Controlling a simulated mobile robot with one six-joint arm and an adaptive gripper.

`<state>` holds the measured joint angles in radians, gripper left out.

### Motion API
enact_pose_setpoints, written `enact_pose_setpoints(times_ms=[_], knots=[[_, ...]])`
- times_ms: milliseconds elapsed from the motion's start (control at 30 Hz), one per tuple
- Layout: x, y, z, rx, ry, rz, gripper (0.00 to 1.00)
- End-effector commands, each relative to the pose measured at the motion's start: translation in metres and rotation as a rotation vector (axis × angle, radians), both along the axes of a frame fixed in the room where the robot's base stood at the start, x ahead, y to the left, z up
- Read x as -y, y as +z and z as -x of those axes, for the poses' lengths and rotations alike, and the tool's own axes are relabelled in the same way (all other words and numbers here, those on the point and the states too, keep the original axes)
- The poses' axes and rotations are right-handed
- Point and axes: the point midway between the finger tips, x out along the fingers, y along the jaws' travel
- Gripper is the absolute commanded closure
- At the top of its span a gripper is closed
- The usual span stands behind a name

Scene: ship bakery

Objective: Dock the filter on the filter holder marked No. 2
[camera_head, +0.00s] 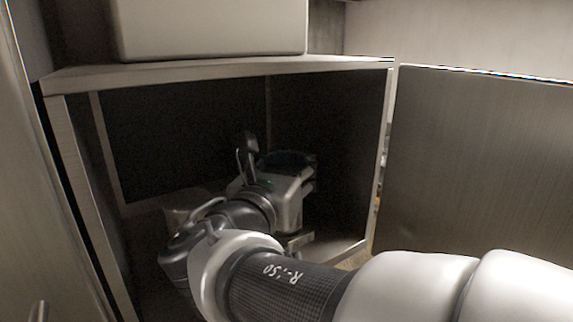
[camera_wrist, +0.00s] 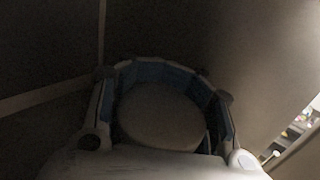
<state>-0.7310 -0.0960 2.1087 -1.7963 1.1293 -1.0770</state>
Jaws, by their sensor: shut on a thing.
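My gripper (camera_head: 303,181) reaches into a dark open cabinet in the head view. In the wrist view, its curved fingers (camera_wrist: 166,80) with blue inner pads wrap around a round, pale, flat-faced thing (camera_wrist: 160,118), which looks like the filter. The gripper is shut on it. In the head view, a dark rounded shape at the fingers (camera_head: 288,158) may be the held thing or the finger pads; it is too dark to tell. I see no filter holder and no No. 2 mark in either view.
The cabinet's pale front frame (camera_head: 215,70) surrounds the arm, with its right post (camera_head: 383,150) close by. A large pale box (camera_head: 210,28) stands on top. A flat brown panel (camera_head: 480,160) is at the right. Small bright items (camera_wrist: 300,125) show through a gap at the right.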

Motion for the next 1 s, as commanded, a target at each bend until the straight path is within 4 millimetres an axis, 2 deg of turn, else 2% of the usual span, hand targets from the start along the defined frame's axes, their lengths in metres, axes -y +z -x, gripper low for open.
enact_pose_setpoints(times_ms=[67, 533, 933, 1000], knots=[[0.0, -0.001, 0.0, 0.0, 0.0, 0.001, 0.64], [0.0, -0.001, 0.0, 0.0, 0.0, 0.0, 0.33], [0.0, 0.005, 0.0, 0.0, 0.0, 0.0, 0.33], [-0.005, 0.003, 0.01, 0.003, 0.003, -0.001, 0.33]])
